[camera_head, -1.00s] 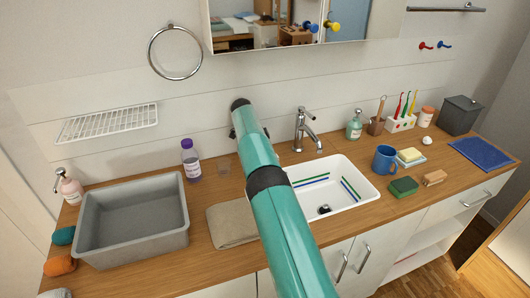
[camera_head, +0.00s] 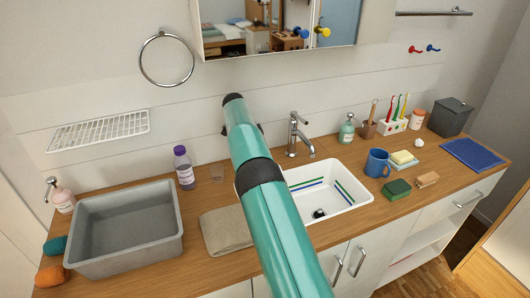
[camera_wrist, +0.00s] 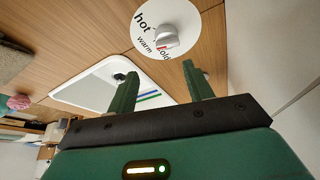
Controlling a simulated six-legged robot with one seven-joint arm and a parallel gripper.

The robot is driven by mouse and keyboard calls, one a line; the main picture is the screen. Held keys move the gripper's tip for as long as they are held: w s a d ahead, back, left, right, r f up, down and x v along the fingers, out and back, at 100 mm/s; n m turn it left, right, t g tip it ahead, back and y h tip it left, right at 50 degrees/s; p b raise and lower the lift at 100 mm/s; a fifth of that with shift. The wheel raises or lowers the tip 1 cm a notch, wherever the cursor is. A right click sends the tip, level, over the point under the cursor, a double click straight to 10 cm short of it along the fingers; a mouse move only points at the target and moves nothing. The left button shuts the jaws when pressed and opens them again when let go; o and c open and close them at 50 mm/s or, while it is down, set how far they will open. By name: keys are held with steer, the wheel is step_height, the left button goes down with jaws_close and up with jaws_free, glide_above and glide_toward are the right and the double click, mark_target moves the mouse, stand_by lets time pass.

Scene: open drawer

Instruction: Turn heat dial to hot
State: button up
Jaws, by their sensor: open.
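The heat dial (camera_wrist: 182,14) is a white disc in the wrist view, at the top, with the words "hot", "warm" and a partly covered "cold". Its pale knob (camera_wrist: 166,36) stands near the disc's lower edge, with a red mark beside it close to "cold". My gripper (camera_wrist: 161,70) is open and empty. Its two green fingers point toward the dial, and the knob shows beyond the fingertips, apart from them. In the head view my arm reaches toward the back wall, and the dial and fingers are not visible there.
The white sink (camera_head: 357,190) and the metal faucet (camera_head: 293,135) are right of my arm. A grey basin (camera_head: 175,225), a purple-capped bottle (camera_head: 184,170) and a folded cloth (camera_head: 222,236) are to its left. A blue mug (camera_head: 376,163) and sponges stand further right. A mirror cabinet (camera_head: 195,25) hangs above.

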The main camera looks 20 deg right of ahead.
steer(key=s+a+r, duration=0.2)
steer(key=s+r, duration=0.6)
steer(key=s, duration=0.4)
steer(key=shift+s+a, duration=0.15)
steer(key=shift+a, duration=0.05)
